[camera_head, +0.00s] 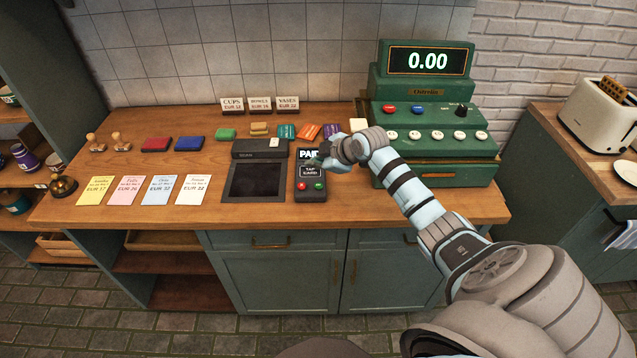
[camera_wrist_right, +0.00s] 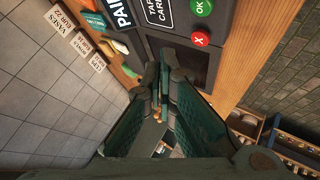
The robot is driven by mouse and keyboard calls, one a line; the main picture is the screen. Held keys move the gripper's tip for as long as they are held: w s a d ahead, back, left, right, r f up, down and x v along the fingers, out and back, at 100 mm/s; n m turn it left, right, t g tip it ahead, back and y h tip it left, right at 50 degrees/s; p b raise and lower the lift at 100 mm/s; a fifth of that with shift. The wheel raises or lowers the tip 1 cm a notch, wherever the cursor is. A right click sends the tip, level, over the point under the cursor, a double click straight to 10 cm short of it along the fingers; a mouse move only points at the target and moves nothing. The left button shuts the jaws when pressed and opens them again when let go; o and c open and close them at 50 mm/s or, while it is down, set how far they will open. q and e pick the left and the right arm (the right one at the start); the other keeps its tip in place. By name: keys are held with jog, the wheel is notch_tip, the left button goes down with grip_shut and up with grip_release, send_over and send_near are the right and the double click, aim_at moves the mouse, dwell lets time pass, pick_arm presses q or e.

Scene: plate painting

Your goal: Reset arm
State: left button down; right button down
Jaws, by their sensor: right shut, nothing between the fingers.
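My right arm reaches in from the lower right in the head view. Its gripper (camera_head: 322,162) is shut and empty, above the counter at the card terminal (camera_head: 310,190). In the right wrist view the shut fingers (camera_wrist_right: 163,85) point past the card terminal (camera_wrist_right: 175,18), with its green OK and red X buttons in sight. I cannot tell whether the fingers touch anything. My left gripper is not in view.
A green cash register (camera_head: 430,115) reading 0.00 stands right of the terminal. A dark tablet-like device (camera_head: 255,180) is to the left. Price cards (camera_head: 130,190), ink pads (camera_head: 190,143), stamps (camera_head: 95,142) and a bell (camera_head: 63,186) lie further left. The counter's front strip is mostly clear.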

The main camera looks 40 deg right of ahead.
dwell(0.5)
jog(key=shift+g, duration=0.6)
jog(key=s+a+f, duration=0.4)
jog(key=a+f, duration=0.1)
jog(key=shift+s+f, duration=0.15)
jog(key=s+a+f+m+g, duration=0.2)
jog(key=s+a+f, duration=0.35)
jog(key=s, duration=0.25)
jog(key=s+a+m+g+h, duration=0.1)
jog(key=s+a+m, duration=0.2)
jog(key=s, duration=0.8)
jog(key=s+a+m+g, duration=0.1)
jog(key=s+a+m, duration=0.3)
jog(key=s, duration=0.7)
notch_tip(320, 180, down, 21)
jog(key=s+d+g+b, duration=0.1)
jog(key=d+g+b, duration=0.1)
jog(key=b, duration=0.1)
jog(key=s+d+f+b, duration=0.1)
jog(key=s+f+b, duration=0.1)
jog(key=s+f, duration=1.2)
jog(key=shift+s+f+g, duration=0.25)
jog(key=shift+f+g, duration=0.15)
jog(key=shift+f, duration=0.25)
